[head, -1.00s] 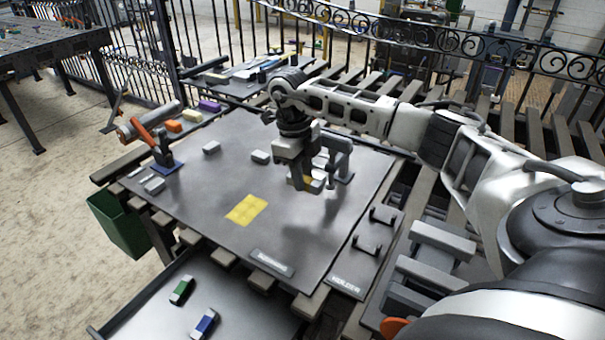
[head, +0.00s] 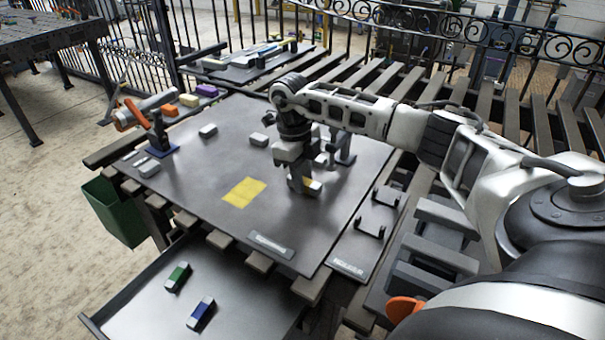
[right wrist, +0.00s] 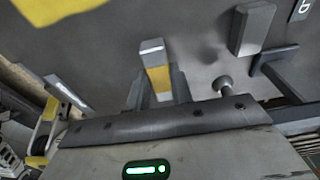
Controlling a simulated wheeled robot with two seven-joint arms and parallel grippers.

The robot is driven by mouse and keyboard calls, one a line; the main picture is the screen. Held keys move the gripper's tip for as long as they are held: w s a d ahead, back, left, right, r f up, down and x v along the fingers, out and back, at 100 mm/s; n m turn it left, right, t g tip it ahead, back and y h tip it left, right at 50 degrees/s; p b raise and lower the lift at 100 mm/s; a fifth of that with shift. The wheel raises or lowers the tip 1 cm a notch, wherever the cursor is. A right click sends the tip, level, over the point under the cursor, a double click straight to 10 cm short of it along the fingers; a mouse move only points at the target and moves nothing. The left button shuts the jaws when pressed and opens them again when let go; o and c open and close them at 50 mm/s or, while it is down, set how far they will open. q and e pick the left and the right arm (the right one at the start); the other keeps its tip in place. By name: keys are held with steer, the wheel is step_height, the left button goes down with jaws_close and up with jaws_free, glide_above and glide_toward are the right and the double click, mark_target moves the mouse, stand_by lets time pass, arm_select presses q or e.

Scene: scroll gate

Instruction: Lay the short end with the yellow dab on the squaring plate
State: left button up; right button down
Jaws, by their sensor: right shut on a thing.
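The short end is a small light grey bar with a yellow band (right wrist: 157,77), held between the fingers of my right gripper (right wrist: 157,92) in the right wrist view. In the head view, my right gripper (head: 302,187) points down over the large dark plate (head: 200,170), right of its yellow rectangle (head: 244,192). The yellow dab (head: 309,182) shows beside the fingertips. I cannot tell whether the bar touches the plate. My left gripper is not in view.
Light grey blocks lie on the plate, one at the back left (head: 208,130) and one behind my gripper (head: 259,139). A grey post fixture (head: 343,148) stands close right of my gripper. An orange-handled clamp (head: 135,112) stands at the left edge. A front tray (head: 150,310) holds green and blue-banded bars.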

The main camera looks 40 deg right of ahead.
steer(key=shift+f, duration=0.4)
stand_by(0.5)
steer(key=c, duration=1.1)
jaws_free()
steer(key=shift+c, duration=0.2)
step_height(320, 180, up, 16)
steer(key=w, duration=0.2)
steer(key=shift+w+a, duration=0.15)
steer(key=shift+a, duration=0.15)
steer(key=shift+f, duration=0.1)
